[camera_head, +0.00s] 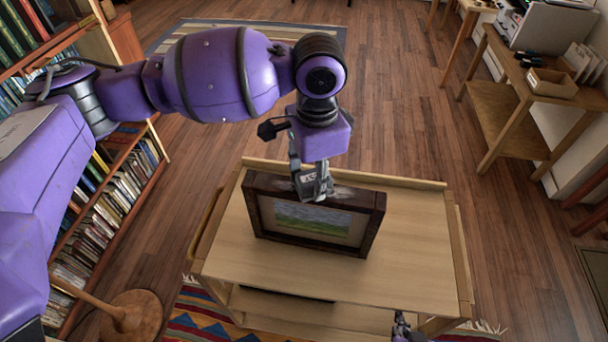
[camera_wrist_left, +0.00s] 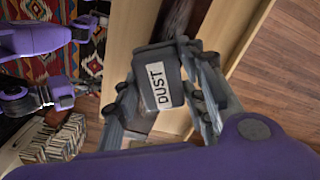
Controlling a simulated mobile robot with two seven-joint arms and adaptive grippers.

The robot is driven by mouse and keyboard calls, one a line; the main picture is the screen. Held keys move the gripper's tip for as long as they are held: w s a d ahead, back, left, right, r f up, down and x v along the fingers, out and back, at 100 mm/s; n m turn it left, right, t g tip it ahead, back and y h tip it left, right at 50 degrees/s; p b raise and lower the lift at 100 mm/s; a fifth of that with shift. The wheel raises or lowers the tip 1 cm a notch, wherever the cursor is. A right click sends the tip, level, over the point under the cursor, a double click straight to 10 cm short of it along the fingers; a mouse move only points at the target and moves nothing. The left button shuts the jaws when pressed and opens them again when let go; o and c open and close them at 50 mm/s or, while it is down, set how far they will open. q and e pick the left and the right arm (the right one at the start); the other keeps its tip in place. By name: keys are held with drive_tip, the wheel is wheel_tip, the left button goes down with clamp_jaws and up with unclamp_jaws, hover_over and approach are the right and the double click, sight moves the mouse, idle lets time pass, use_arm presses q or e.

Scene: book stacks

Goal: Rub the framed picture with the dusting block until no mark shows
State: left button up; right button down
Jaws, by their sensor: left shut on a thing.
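The framed picture (camera_head: 312,222), a landscape in a dark brown frame, stands upright on a wooden cart (camera_head: 415,240). A pale whitish patch shows along the frame's top, beside my left gripper (camera_head: 312,192). That gripper is shut on the dusting block, a dark grey block with a white DUST label (camera_wrist_left: 157,82) in the left wrist view. The block is at the frame's top edge; whether it touches is hard to tell. Part of the dark frame shows behind the block in the wrist view (camera_wrist_left: 182,20). My right gripper (camera_head: 402,326) shows only partly at the bottom edge, its jaws unclear.
The cart has a low raised rim and bare room right of the picture. A bookshelf (camera_head: 110,205) stands at left, above a round wooden lamp base (camera_head: 131,318). A patterned rug (camera_head: 200,325) lies under the cart. A side table (camera_head: 515,130) stands at the upper right.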

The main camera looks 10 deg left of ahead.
sight(299, 174)
use_arm(q)
drive_tip(key=shift+s+d, duration=0.15)
drive_tip(key=shift+d, duration=1.95)
drive_tip(key=shift+s+d, duration=0.15)
drive_tip(key=shift+d, duration=1.9)
drive_tip(key=shift+a+f, duration=0.1)
drive_tip(key=shift+a, duration=0.1)
drive_tip(key=shift+a, duration=0.5)
drive_tip(key=shift+w+a+r, duration=0.1)
drive_tip(key=shift+w+a, duration=0.05)
drive_tip(key=shift+a, duration=1.3)
drive_tip(key=shift+w+a+r, duration=0.1)
drive_tip(key=shift+w+a, duration=0.05)
drive_tip(key=shift+a, duration=1.25)
drive_tip(key=shift+w+a+f, duration=0.1)
drive_tip(key=shift+w+a, duration=0.05)
drive_tip(key=shift+a, duration=1.95)
drive_tip(key=shift+w+a, duration=0.1)
drive_tip(key=shift+a, duration=1.15)
drive_tip(key=shift+w+a, duration=0.1)
drive_tip(key=shift+a, duration=1.45)
